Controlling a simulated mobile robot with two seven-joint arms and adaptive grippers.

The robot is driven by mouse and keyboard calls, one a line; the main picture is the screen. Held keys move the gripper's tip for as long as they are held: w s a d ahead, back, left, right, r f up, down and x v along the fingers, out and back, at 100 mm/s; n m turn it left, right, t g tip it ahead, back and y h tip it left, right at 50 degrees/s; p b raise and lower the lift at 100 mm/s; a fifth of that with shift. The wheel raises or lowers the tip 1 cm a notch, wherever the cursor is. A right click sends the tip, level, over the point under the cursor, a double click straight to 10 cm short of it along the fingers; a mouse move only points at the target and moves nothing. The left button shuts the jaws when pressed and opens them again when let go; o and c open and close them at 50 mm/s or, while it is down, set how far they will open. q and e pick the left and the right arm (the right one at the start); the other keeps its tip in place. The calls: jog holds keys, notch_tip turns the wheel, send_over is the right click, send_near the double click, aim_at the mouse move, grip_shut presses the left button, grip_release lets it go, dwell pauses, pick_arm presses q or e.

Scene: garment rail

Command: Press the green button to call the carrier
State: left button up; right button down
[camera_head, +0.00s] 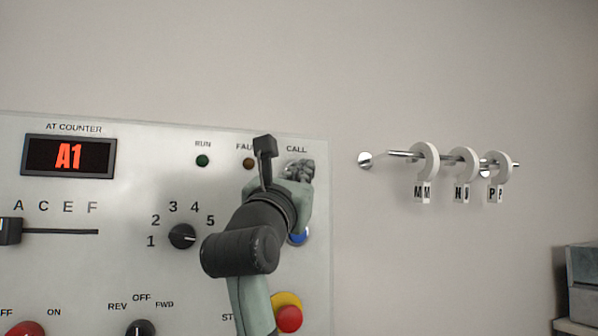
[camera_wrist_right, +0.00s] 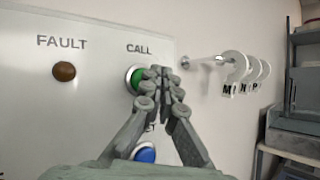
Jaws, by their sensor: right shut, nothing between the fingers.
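The green button (camera_wrist_right: 134,78) under the CALL label shows in the right wrist view, partly covered by my fingertips. In the head view my right gripper hides it. My right gripper (camera_head: 301,168) is shut and empty, its tips at the CALL spot on the panel. In the right wrist view the closed fingertips (camera_wrist_right: 160,73) overlap the right edge of the button. I cannot tell whether they touch it. My left gripper is not in view.
The pale control panel (camera_head: 130,270) carries an A1 display (camera_head: 69,156), a blue button (camera_head: 298,238) just below CALL, a red stop button (camera_head: 289,318), a rotary dial (camera_head: 182,236) and a slider (camera_head: 10,231). A rail (camera_head: 402,153) with lettered hooks sticks out at right.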

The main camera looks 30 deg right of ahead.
jog(key=shift+w, duration=0.15)
jog(key=shift+w+d, duration=0.1)
jog(key=shift+w, duration=0.15)
